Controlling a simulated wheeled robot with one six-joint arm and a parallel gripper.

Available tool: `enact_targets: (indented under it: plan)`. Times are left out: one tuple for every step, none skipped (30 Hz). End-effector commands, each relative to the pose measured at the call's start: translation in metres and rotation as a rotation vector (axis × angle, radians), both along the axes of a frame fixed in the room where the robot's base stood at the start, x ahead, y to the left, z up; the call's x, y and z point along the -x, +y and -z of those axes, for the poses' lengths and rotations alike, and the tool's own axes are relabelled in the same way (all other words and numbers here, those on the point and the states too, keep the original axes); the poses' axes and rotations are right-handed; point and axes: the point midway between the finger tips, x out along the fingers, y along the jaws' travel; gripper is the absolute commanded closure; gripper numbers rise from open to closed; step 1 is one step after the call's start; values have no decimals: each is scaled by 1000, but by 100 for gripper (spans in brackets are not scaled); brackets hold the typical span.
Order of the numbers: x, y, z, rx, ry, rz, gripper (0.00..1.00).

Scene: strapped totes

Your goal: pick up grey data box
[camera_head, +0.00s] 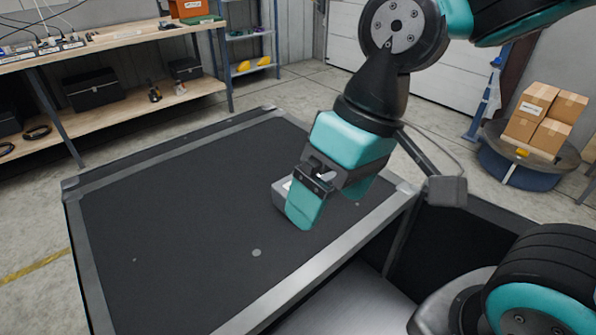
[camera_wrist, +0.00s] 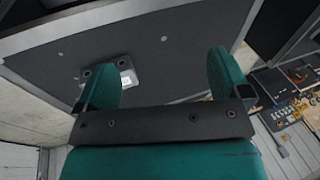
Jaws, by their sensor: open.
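The grey data box (camera_head: 281,188) lies on the black top of the case, mostly hidden behind my gripper (camera_head: 330,206) in the head view. In the wrist view the grey data box (camera_wrist: 126,71) shows a white label and is partly covered by the left finger. My gripper (camera_wrist: 163,77) points down toward the case top with its two teal fingers spread and nothing held between them. The box appears toward the left finger rather than centred between the fingers. I cannot tell whether that finger touches it.
The large black case (camera_head: 160,215) has a raised grey metal rim (camera_head: 330,255). Its top is otherwise bare. A wooden workbench (camera_head: 110,40) stands at back left. Cardboard boxes (camera_head: 545,115) sit on a round stand at right.

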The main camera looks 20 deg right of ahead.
Motion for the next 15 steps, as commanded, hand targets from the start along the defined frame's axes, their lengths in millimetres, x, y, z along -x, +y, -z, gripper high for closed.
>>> enact_targets:
  plan:
    - [-15, -3, -10, 24, 36, 114, 4]
    - [-25, -5, -13, 42, 60, 203, 4]
    - [-40, -9, -17, 67, 93, 332, 4]
    - [-51, -12, -19, 87, 117, 436, 4]
    - [-63, -15, -22, 105, 140, 543, 4]
    - [-77, -19, -24, 130, 168, 683, 4]
    - [-88, -22, -25, 146, 186, 787, 4]
    - [-98, -26, -27, 161, 203, 890, 4]
    - [-111, -30, -28, 179, 221, 1019, 4]
    - [-119, -32, -28, 191, 233, 1111, 4]
    - [-127, -35, -29, 201, 243, 1195, 4]
    - [-136, -38, -29, 211, 253, 1299, 4]
    - [-142, -40, -29, 219, 258, 1369, 4]
    - [-147, -41, -29, 224, 262, 1428, 4]
    - [-153, -43, -28, 230, 266, 1498, 4]
